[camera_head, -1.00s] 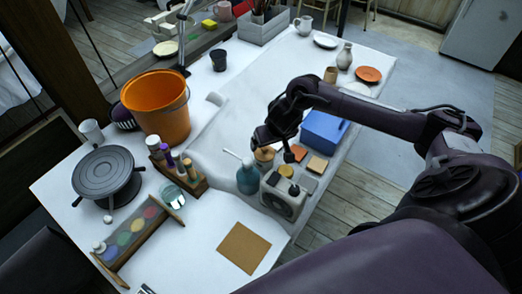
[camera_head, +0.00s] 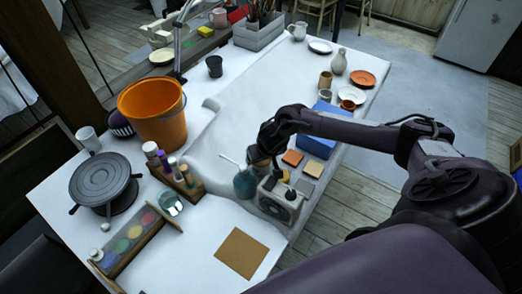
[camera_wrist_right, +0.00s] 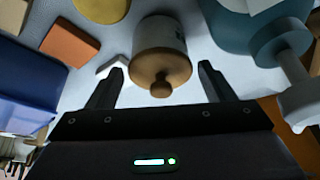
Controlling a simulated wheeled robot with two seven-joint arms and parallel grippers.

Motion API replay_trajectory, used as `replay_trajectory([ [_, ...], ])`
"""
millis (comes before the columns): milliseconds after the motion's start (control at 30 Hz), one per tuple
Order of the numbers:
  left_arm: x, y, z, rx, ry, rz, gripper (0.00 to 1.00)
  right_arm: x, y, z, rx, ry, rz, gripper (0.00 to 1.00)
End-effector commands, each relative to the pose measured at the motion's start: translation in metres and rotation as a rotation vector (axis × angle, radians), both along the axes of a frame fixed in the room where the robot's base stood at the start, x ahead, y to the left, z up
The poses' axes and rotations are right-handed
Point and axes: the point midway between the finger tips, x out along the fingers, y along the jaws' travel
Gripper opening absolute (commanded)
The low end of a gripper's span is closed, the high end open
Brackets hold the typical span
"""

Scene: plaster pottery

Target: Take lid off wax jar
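The wax jar (camera_wrist_right: 160,34) has a pale body with a small dark label, and its round wooden lid (camera_wrist_right: 168,66) with a knob is on it. My right gripper (camera_wrist_right: 162,72) is open in the right wrist view, with the lid and knob between its spread fingers. The fingers look apart from the lid. In the head view my right gripper (camera_head: 266,148) is over the jar and mostly hides it, beside the blue-green pump bottle (camera_head: 246,183). My left gripper is not in view.
The pump bottle (camera_wrist_right: 262,28) stands close on one side of the jar. A grey box-like device (camera_head: 279,203), orange and tan blocks (camera_head: 293,157) and a blue box (camera_head: 322,143) are near. The white table (camera_head: 240,105) is clear beyond the jar.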

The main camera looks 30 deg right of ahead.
Motion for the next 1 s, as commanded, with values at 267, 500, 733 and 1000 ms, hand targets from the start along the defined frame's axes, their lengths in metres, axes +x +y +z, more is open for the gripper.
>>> replay_trajectory([
  [267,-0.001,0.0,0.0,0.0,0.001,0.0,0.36,0.0,0.0,0.0,0.0,0.0,0.0,0.42],
  [500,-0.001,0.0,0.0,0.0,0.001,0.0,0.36,0.0,0.0,0.001,0.0,0.0,0.0,0.41],
  [733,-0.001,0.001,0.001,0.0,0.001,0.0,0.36,0.001,0.0,0.02,0.001,-0.002,-0.001,0.41],
  [1000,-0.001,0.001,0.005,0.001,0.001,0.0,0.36,0.002,0.0,0.087,0.001,-0.007,0.001,0.41],
])
